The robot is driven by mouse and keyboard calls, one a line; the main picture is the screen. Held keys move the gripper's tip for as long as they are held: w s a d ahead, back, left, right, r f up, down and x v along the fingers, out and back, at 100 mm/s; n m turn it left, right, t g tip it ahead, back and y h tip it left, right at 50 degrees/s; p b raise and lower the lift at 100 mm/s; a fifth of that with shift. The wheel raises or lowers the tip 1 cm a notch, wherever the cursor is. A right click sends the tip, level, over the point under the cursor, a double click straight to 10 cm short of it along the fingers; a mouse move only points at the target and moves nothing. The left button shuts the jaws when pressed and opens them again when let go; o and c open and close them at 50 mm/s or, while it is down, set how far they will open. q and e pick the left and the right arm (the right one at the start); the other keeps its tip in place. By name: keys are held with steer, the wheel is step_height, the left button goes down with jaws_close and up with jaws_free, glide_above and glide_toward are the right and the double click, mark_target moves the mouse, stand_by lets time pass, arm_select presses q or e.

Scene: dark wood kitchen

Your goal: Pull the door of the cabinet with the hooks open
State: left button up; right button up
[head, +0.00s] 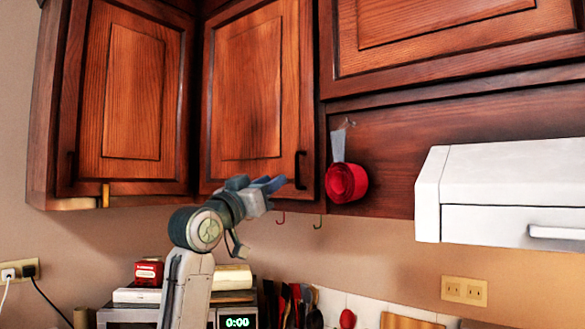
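The middle upper cabinet's wooden door (243,90) is closed, with a dark vertical handle (300,170) at its lower right. My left gripper (264,183) is raised in front of the door's lower edge, just left of the handle. Its two blue-grey fingers look apart and nothing shows between them. It does not appear to hold the handle. My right gripper is out of view.
A left cabinet (130,90) adjoins the door. Red measuring cups (346,182) hang just right of the handle. A white range hood (510,195) juts out farther right. Below stand an appliance with a clock (237,322), a red box (148,272) and several utensils.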

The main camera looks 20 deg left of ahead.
mark_target(296, 168)
arm_select(q)
steer(key=p+x, duration=0.3)
steer(key=x, duration=0.5)
steer(key=shift+s+d+r+p, duration=0.1)
steer(key=shift+p, duration=0.2)
steer(key=shift+w+d, duration=0.2)
steer(key=shift+w, duration=0.45)
jaws_close()
